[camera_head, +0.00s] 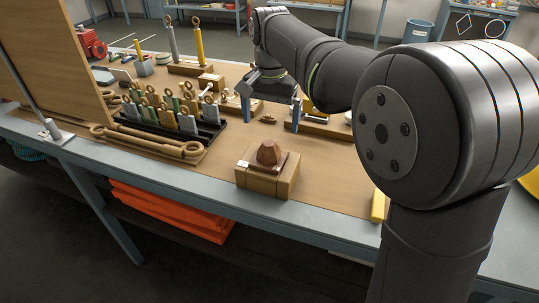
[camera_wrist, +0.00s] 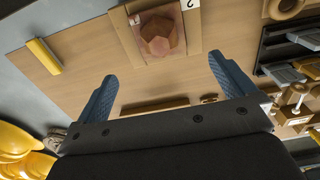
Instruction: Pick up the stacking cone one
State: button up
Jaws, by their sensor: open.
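A brown faceted cone-like piece (camera_head: 269,152) sits on a wooden block (camera_head: 262,184) near the table's front edge. It also shows at the top of the wrist view (camera_wrist: 158,35), on a reddish plate. I take it for the stacking cone; its number is not clear, though a "2" shows on the mount beside it. My gripper (camera_head: 272,112) points down over the table, behind the piece in the head view. Its two blue fingers (camera_wrist: 163,68) are wide apart with nothing between them, and the piece lies beyond the fingertips.
A black rack (camera_head: 208,132) with several ring-topped tags stands left, with a large wooden wrench-like piece (camera_head: 150,141) before it. A tall wooden panel (camera_head: 55,45) rises at far left. A yellow bar (camera_head: 378,206) lies right. The tabletop around the block is mostly clear.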

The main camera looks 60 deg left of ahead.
aim_at(269, 143)
notch_tip(269, 143, down, 5)
jog(key=shift+r, duration=0.1)
jog(key=shift+s+d+f, duration=0.15)
jog(key=shift+s+f, duration=0.05)
jog(key=shift+f, duration=1.15)
jog(key=shift+s+d+f, duration=0.1)
jog(key=shift+s+f, duration=0.05)
jog(key=shift+f, duration=1.2)
jog(key=c, duration=1.4)
jog(key=shift+r, duration=0.15)
